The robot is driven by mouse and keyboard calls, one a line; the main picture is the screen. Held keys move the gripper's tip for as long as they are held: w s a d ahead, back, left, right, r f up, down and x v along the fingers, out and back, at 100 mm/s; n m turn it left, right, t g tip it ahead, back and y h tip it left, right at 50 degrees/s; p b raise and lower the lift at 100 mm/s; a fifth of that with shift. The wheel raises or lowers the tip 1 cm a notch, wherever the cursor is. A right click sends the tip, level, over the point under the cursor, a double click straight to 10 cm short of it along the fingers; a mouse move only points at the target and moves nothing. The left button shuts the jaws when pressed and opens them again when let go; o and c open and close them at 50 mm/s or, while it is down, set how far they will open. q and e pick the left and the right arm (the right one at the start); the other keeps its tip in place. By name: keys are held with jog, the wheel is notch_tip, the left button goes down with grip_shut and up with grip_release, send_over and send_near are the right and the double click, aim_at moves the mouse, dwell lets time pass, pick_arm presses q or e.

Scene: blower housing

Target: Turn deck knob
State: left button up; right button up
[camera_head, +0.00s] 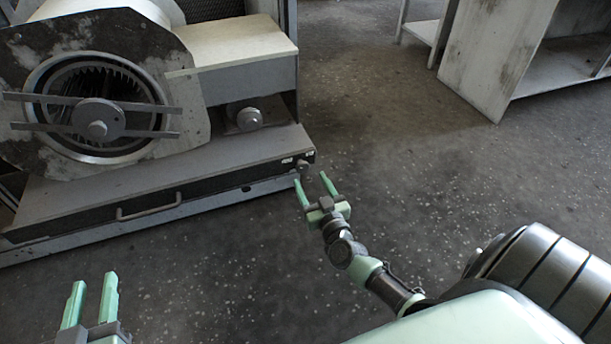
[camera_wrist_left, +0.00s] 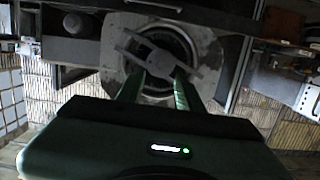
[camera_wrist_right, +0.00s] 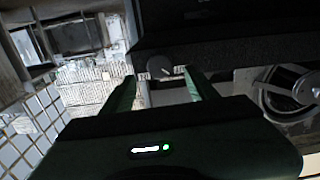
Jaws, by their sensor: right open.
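The deck knob (camera_head: 304,166) is a small dark round knob at the right end of the deck's front face. In the right wrist view the knob (camera_wrist_right: 160,67) shows as a grey disc between the fingertips, just beyond them. My right gripper (camera_head: 311,178) is open at the deck's right corner, its fingers pointing at the knob. I cannot tell whether a finger touches it. My left gripper (camera_head: 95,281) is open and empty at the lower left, apart from the deck. In the left wrist view its fingers (camera_wrist_left: 157,75) point towards the blower.
The blower housing (camera_head: 190,128) with its round inlet and crossbar hub (camera_head: 98,120) stands on the deck (camera_head: 60,195). A handle (camera_head: 150,207) sticks out of the deck's front. A pale shelf unit (camera_head: 495,55) stands at the back right. The floor (camera_head: 400,180) between is clear.

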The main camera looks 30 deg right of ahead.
aim_at(303, 169)
jog(key=b+x, duration=0.1)
jog(key=x, duration=0.3)
jog(key=shift+f, duration=0.1)
pick_arm(q)
notch_tip(303, 169, up, 7)
jog(key=d+t+h, duration=0.1)
jog(key=t, duration=0.2)
jog(key=shift+w+f+t, duration=0.15)
jog(key=shift+w+t, duration=0.1)
jog(key=shift+t, duration=0.15)
pick_arm(e)
jog(key=shift+w+d, duration=0.1)
jog(key=shift+w, duration=0.25)
pick_arm(q)
jog(key=shift+d, duration=0.1)
pick_arm(e)
grip_shut()
